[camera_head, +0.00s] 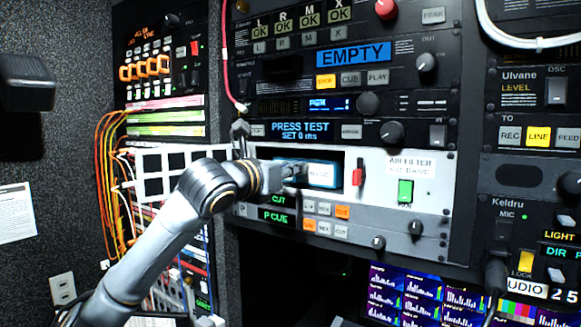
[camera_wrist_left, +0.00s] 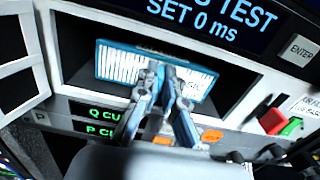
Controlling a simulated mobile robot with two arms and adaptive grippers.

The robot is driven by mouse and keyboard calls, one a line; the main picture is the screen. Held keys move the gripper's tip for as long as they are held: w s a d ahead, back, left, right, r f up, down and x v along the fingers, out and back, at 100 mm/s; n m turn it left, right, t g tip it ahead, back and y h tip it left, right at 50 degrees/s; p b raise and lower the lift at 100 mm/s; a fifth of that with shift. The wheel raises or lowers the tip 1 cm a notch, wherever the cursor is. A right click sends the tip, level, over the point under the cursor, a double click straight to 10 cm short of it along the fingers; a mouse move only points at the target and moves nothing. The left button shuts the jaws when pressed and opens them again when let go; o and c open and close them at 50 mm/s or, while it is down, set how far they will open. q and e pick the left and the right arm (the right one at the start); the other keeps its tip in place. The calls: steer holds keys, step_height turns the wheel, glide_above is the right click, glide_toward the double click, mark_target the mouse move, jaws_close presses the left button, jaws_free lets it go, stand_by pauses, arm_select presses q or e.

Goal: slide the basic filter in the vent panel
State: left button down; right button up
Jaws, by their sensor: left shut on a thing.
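The filter (camera_head: 322,175) has a blue frame and a white label in the head view. In the left wrist view, the filter (camera_wrist_left: 115,65) shows white pleats and sits at the mouth of a dark rectangular slot, slightly tilted in the picture. The slot is in the white vent panel (camera_head: 428,196), marked AIR FILTER. My left gripper (camera_head: 300,168) is shut on the filter's near edge; its fingers (camera_wrist_left: 167,78) hide part of it. How deep the filter sits is unclear. My right gripper is not in view.
A white grid-like cover (camera_head: 153,176) stands out left of the slot, behind my left arm. A red tab (camera_head: 357,177) and a green switch (camera_head: 405,191) are right of the slot. A red cable (camera_head: 228,60) hangs above. Orange cables (camera_head: 104,150) run at left.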

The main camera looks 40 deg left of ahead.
arm_select(q)
steer(key=shift+w+a+p, duration=0.1)
steer(key=shift+w+p, duration=0.75)
steer(key=shift+w, duration=0.2)
steer(key=c, duration=1.4)
jaws_free()
steer(key=s+d, duration=0.1)
steer(key=s, duration=1.1)
steer(key=shift+d, duration=0.15)
steer(key=shift+w, duration=0.1)
